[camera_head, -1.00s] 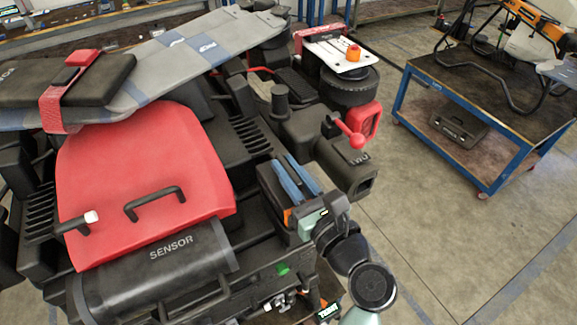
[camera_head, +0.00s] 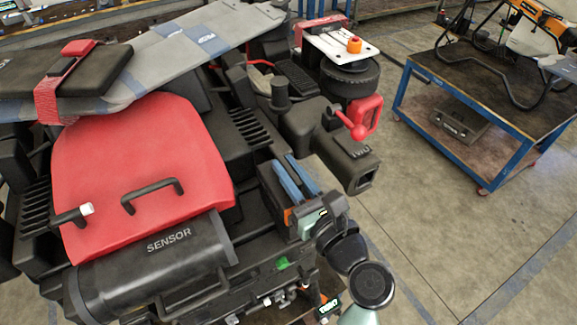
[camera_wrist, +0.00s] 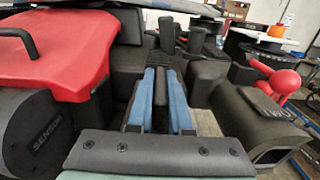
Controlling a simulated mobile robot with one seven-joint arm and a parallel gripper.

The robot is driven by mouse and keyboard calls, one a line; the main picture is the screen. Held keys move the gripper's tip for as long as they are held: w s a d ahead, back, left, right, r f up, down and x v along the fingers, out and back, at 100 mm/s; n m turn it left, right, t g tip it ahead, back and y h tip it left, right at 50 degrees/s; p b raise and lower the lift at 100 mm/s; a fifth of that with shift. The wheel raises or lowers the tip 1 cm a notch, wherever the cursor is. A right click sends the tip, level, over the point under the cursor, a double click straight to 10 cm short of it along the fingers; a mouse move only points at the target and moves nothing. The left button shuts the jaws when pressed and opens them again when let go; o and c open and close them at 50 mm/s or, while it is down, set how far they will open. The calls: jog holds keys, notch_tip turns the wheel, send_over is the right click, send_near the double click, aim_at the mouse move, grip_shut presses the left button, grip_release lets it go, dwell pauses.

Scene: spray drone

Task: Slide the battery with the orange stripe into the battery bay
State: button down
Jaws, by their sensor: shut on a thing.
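My gripper (camera_head: 296,172), with two blue fingers, reaches over the front right of the drone. The fingers also show in the wrist view (camera_wrist: 161,78), pointing away from the camera, with a narrow black part between them. They are shut on what appears to be the battery, a dark block (camera_head: 268,186) low around the fingers. A small orange patch (camera_head: 287,215) shows at its left side, partly hidden by my gripper. My wrist covers the near end. I cannot tell how far the block sits in the battery bay, whose opening is not clearly visible.
A red cover (camera_head: 140,165) and a black cylinder marked SENSOR (camera_head: 165,265) lie left of my gripper. A black square-mouthed housing (camera_head: 345,155) and red knob (camera_head: 360,130) stand close on the right. A blue-framed cart (camera_head: 480,110) stands farther right, with clear floor between.

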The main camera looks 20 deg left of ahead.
jog(key=shift+f, duration=0.1)
dwell(0.5)
jog(key=c, duration=0.8)
grip_release()
jog(key=shift+s, duration=0.1)
jog(key=shift+o, duration=0.2)
jog(key=shift+f, duration=0.35)
jog(key=b+v, duration=0.5)
jog(key=v, duration=0.8)
jog(key=shift+r, duration=0.35)
